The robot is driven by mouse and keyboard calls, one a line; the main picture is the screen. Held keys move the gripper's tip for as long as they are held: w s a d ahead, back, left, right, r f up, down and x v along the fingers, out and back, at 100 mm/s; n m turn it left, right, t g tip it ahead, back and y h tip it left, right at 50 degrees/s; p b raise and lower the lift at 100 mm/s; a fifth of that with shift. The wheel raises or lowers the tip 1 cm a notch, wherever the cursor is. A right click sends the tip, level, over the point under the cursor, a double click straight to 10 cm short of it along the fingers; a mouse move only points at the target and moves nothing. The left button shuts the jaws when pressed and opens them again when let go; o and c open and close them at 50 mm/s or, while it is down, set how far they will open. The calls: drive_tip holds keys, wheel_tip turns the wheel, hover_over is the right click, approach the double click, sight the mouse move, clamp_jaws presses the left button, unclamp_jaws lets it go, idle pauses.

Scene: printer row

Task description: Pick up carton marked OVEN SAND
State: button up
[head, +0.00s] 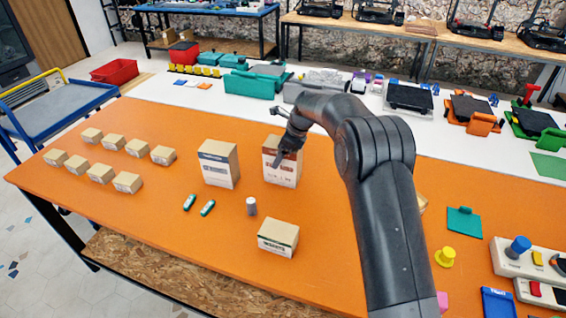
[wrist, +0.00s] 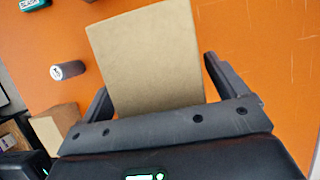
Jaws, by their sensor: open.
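Two tall tan cartons stand upright on the orange table. The print is too small for me to read surely, so I cannot confirm which is marked OVEN SAND. My gripper (head: 284,146) is at the right carton's upper part and hides some of it. In the wrist view, my gripper (wrist: 155,78) is open, with the plain top of that carton (wrist: 148,50) between its fingers. Whether the fingers touch it is unclear.
A grey cylinder (head: 251,206) and a shorter carton (head: 278,238) stand in front. Two green-and-white small items (head: 207,208) lie to the left. Several small boxes (head: 127,182) stand in rows farther left. The orange surface between these groups is clear.

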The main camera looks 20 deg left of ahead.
idle(0.3)
drive_tip(key=c, duration=1.8)
drive_tip(key=shift+c, duration=0.4)
drive_tip(key=shift+r, duration=0.1)
